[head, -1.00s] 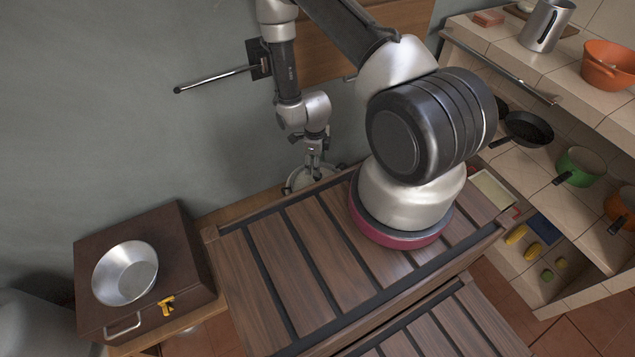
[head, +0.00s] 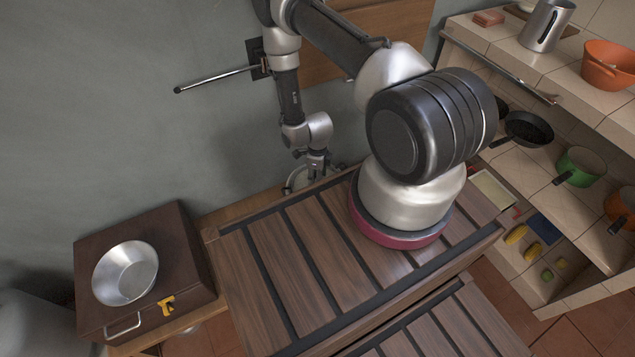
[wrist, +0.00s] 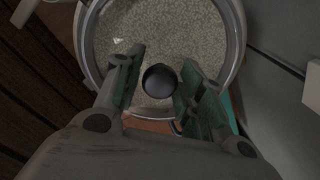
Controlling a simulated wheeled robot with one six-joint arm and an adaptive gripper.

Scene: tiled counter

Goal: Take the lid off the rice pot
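The rice pot (head: 291,182) stands at the wall end of the wooden slatted surface, mostly hidden behind my arm in the head view. In the wrist view, its round lid (wrist: 185,25) fills the top middle; pale, speckled grain shows inside the rim, as if through glass. A dark round knob (wrist: 160,80) is at the lid's middle. My gripper (wrist: 163,72) is open, one finger on each side of the knob, with gaps visible. I cannot tell how high the fingertips are relative to it. My gripper also shows above the pot in the head view (head: 318,168).
A brown case (head: 190,262) bearing a metal bowl (head: 125,272) stands at the left. My arm covers part of the wooden slatted surface (head: 290,255). A tiled shelf (head: 505,60) with several pots and pans is at the right. A metal bar (head: 215,79) juts from the wall.

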